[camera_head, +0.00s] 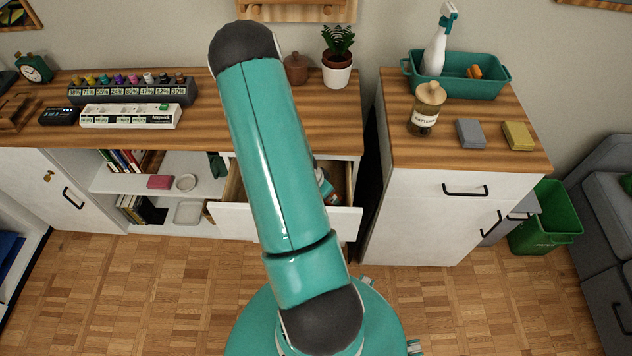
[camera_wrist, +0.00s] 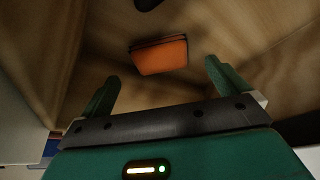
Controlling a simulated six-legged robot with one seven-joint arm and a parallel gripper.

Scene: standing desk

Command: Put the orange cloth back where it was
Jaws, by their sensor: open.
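An orange, flat, block-like item (camera_wrist: 160,57) with a dark edge lies on the wooden floor of a drawer in the wrist view; it looks like the orange cloth. My gripper (camera_wrist: 161,71) is open and empty, its two green fingers apart and pointing toward the item, one to each side, not touching it. In the head view my arm hides much of the open drawer (camera_head: 230,222), and a teal part of my arm's end shows inside it. Another small orange object (camera_head: 474,72) is in the teal caddy (camera_head: 490,88), too small to identify.
A grey folded cloth (camera_head: 470,133) and a yellow one (camera_head: 517,135) lie on the right cabinet top beside a battery jar (camera_head: 426,108). A spray bottle (camera_head: 437,45) stands in the caddy. Drawer walls surround my gripper closely. A dark object (camera_wrist: 148,4) is deeper inside.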

